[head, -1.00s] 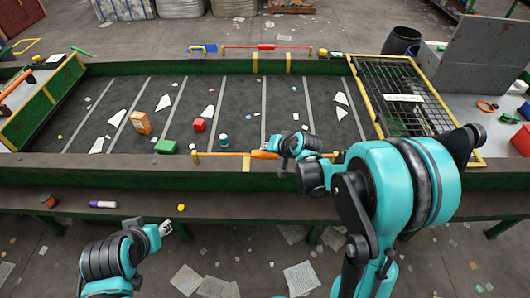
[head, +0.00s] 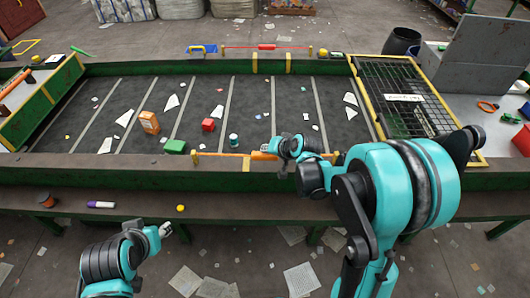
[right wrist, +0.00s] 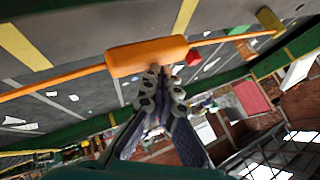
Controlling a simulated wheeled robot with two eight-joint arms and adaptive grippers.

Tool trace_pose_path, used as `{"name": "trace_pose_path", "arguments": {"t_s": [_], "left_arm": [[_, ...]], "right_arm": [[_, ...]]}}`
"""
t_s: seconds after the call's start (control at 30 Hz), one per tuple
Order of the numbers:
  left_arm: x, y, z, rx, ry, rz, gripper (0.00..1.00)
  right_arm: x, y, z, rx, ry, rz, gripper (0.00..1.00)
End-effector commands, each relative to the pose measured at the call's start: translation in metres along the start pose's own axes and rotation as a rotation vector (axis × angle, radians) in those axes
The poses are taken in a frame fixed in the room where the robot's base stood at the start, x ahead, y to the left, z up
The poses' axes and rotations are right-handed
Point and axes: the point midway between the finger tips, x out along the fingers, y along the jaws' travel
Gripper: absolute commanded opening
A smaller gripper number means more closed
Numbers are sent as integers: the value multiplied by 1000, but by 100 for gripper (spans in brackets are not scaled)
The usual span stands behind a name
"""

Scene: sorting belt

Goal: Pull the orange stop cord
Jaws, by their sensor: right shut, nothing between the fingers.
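The orange stop cord (head: 220,154) runs along the near side of the belt between yellow posts. Its thick orange handle (head: 262,156) is partly hidden by my right gripper in the head view. In the right wrist view the handle (right wrist: 140,55) lies across the fingertips, with the cord (right wrist: 50,84) running off both ways. My right gripper (right wrist: 158,74) is shut with nothing between its fingers. Its tips are at the handle's edge; whether they touch it I cannot tell. My left gripper (head: 165,229) hangs in front of the near ledge, away from the cord; its jaws are too small to read.
The dark belt (head: 252,98) carries an orange box (head: 149,122), a red cube (head: 208,125), a green block (head: 175,147), a small can (head: 234,140) and white scraps. A metal grate (head: 395,90) lies at right. A red-handled cord (head: 267,47) spans the far side.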

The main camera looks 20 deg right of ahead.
Motion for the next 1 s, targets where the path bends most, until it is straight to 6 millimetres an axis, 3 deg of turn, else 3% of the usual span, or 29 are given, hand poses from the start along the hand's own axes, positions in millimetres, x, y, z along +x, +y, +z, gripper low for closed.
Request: {"name": "trace_pose_path", "arguments": {"t_s": [1.0], "left_arm": [[10,0,7,0,0,0,40]], "right_arm": [[9,6,7,0,-1,0,0]]}}
